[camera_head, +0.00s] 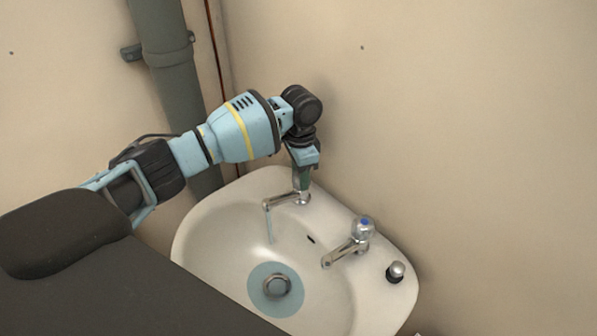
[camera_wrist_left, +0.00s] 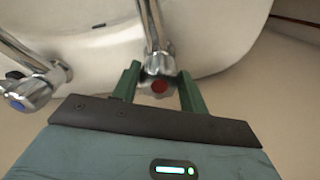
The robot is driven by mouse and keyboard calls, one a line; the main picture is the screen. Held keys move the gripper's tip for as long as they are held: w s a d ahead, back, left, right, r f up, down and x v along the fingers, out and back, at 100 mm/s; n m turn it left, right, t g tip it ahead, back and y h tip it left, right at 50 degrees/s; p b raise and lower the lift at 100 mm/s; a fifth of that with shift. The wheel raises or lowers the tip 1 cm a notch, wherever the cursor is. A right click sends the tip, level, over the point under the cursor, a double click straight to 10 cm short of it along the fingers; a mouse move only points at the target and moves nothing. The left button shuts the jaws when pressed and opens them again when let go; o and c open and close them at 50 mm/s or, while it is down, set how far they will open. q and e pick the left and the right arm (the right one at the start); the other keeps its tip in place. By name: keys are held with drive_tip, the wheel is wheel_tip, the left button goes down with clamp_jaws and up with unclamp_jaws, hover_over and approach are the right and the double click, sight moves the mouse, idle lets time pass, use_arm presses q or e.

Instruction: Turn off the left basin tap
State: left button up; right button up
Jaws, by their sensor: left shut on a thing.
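The left basin tap (camera_head: 287,199) is chrome, at the back left of the basin, and a thin stream of water (camera_head: 269,228) falls from its spout. My left gripper (camera_head: 303,178) reaches down onto its handle from above. In the left wrist view the handle with a red centre (camera_wrist_left: 159,87) sits between the two green fingers of my left gripper (camera_wrist_left: 162,88), which is shut on it. In the head view the handle is mostly hidden by the gripper. My right gripper is not in view.
The white basin (camera_head: 205,225) holds a little water around the drain (camera_head: 277,285). The right tap (camera_head: 352,243) has a blue-marked handle, and a small chrome knob (camera_head: 396,271) stands further right. A grey pipe (camera_head: 168,70) runs down the wall at the left.

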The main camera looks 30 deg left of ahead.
use_arm(q)
drive_tip(key=m, duration=0.4)
drive_tip(key=shift+m+p, duration=0.3)
drive_tip(key=shift+p, duration=0.1)
drive_tip(key=m, duration=0.5)
drive_tip(key=shift+w, duration=0.1)
drive_tip(key=m, duration=0.5)
drive_tip(key=shift+f+m, duration=0.1)
drive_tip(key=shift+m, duration=0.3)
drive_tip(key=m, duration=0.4)
drive_tip(key=shift+w+m, duration=0.1)
drive_tip(key=shift+m, duration=0.2)
drive_tip(key=o, duration=1)
